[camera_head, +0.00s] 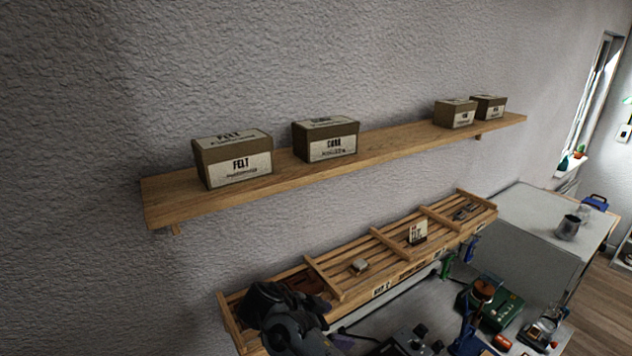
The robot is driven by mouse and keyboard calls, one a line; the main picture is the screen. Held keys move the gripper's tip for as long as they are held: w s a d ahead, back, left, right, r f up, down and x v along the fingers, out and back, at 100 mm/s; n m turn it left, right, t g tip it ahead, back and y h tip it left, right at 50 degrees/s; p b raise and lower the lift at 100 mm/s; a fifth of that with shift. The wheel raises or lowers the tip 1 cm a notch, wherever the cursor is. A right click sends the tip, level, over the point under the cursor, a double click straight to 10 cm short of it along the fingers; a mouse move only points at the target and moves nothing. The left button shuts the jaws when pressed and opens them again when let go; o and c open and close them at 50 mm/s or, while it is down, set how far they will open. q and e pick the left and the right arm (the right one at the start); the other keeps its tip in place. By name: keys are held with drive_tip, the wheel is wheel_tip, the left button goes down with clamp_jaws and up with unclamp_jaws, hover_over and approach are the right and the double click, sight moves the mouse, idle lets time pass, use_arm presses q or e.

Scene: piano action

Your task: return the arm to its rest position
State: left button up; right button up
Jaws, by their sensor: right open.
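My right gripper (428,339) shows small and dark at the bottom edge, over the workbench. Its two fingertips stand apart with nothing visible between them. Most of its arm is cut off by the bottom edge. Dark rounded arm links of mine show at the lower left, in front of the near end of the slatted wooden rack (340,292). I cannot make out a left gripper.
A wall shelf (390,146) holds a felt box (236,163), a second labelled box (327,141) and two smaller boxes. Tools and a green case (503,311) crowd the bench at right. A metal cup (568,228) stands on a grey cabinet.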

drive_tip(key=w+d+f+m+g+h, duration=0.1)
drive_tip(key=d+m+g, duration=0.1)
drive_tip(key=d, duration=1.1)
drive_tip(key=w+d+m+g+h, duration=0.1)
drive_tip(key=w+d+m+h, duration=0.1)
drive_tip(key=d, duration=1.1)
drive_tip(key=s+d+r+m+g, duration=0.1)
drive_tip(key=s+d+m+g, duration=0.15)
drive_tip(key=d, duration=1.05)
drive_tip(key=s+d+m+g, duration=0.15)
drive_tip(key=s+d, duration=0.25)
drive_tip(key=d, duration=0.9)
drive_tip(key=s+a+f+n+t+y, duration=0.2)
drive_tip(key=s+a+f+n, duration=0.5)
drive_tip(key=f, duration=0.4)
drive_tip(key=s+a+f+n+t+y, duration=0.25)
drive_tip(key=s+a+f+n, duration=0.25)
drive_tip(key=a+f+n, duration=0.4)
drive_tip(key=s+a+r+n+t+y, duration=0.15)
drive_tip(key=s+a+n, duration=0.3)
drive_tip(key=s, duration=0.55)
drive_tip(key=s+a+r+n+t+y, duration=0.1)
drive_tip(key=s+a+r+n+y, duration=0.2)
drive_tip(key=s+n, duration=0.5)
drive_tip(key=s+a+f+m+y, duration=0.1)
drive_tip(key=s+a+m+y, duration=0.2)
drive_tip(key=a, duration=0.6)
drive_tip(key=shift+a+f+m, duration=0.25)
drive_tip(key=shift+a+m, duration=0.1)
drive_tip(key=shift+m, duration=0.9)
